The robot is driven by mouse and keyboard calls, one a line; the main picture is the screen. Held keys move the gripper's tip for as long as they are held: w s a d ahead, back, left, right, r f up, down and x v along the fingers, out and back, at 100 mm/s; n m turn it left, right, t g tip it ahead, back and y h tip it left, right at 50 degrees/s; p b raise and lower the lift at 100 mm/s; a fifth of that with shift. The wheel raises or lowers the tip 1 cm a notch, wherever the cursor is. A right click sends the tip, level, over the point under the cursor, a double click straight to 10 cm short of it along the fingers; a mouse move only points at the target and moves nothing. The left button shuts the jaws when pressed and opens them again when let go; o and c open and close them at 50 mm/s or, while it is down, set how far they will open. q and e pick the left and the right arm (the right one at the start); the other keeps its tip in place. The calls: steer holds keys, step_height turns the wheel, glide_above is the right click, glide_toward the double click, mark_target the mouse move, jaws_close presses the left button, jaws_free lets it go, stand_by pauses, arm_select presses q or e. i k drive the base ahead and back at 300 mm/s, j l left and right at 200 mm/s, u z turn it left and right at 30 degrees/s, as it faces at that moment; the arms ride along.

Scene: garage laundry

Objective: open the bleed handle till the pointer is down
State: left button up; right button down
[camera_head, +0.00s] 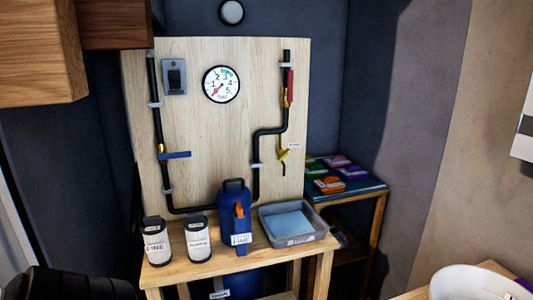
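The round white pressure gauge (221,84) hangs on the upper middle of the wooden board. Its thin red pointer appears to slant to the lower left of the dial, but it is too small to read exactly. A small yellow handle (284,154) sits on the low right pipe branch, beside a small white tag whose writing is unreadable; it looks like the bleed handle. A blue lever (175,155) lies level on the left pipe. A red lever (291,84) stands upright along the right pipe. Neither gripper shows; a dark ridged shape at the lower left may be part of my arm.
A bench (185,270) below the board carries two white-labelled bottles (157,243), a blue canister (236,218) and a grey tray (299,225). The tray sits below the yellow handle. A side shelf (365,188) holds coloured packs. A wooden cabinet (40,50) juts in upper left.

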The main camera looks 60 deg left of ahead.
mark_target(283, 153)
steer(key=k+u, duration=0.4)
steer(key=u, duration=0.2)
steer(key=j+u, duration=0.1)
steer(key=u, duration=1.2)
